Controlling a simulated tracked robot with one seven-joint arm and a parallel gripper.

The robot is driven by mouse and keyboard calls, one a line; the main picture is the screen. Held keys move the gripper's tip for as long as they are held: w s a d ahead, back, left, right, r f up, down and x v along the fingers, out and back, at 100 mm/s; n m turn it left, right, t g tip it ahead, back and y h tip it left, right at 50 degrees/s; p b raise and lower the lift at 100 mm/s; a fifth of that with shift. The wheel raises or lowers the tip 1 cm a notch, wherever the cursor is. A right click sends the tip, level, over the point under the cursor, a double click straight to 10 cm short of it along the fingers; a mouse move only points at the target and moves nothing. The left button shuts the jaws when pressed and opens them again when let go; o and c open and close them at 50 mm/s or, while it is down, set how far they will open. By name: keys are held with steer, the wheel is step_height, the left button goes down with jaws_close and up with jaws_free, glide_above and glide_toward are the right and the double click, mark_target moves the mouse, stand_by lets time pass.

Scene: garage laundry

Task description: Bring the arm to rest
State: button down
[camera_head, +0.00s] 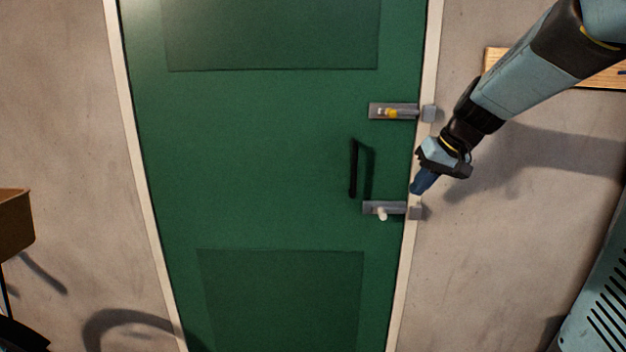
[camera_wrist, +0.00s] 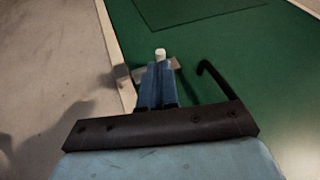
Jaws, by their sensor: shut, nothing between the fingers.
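My gripper (camera_head: 416,188) is at the right edge of the green door (camera_head: 270,150), just above the lower bolt latch (camera_head: 384,208) in the head view. In the wrist view my gripper (camera_wrist: 157,80) has its blue fingers together and empty. The white knob (camera_wrist: 160,54) of the lower latch shows just beyond the fingertips there; I cannot tell whether they touch it. My arm reaches in from the upper right of the head view.
The door has a black handle (camera_head: 353,168) and an upper bolt latch (camera_head: 393,111) with a yellow mark. A wooden board (camera_head: 495,58) is on the wall behind my arm. A brown box (camera_head: 14,222) is at the left edge. A slotted light-blue panel (camera_head: 597,300) is at lower right.

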steer(key=s+a+t+h, duration=0.1)
steer(key=s+h, duration=0.3)
steer(key=s, duration=1.7)
steer(key=shift+s+a+f, duration=0.35)
steer(key=shift+a, duration=0.15)
steer(key=c, duration=1.9)
jaws_free()
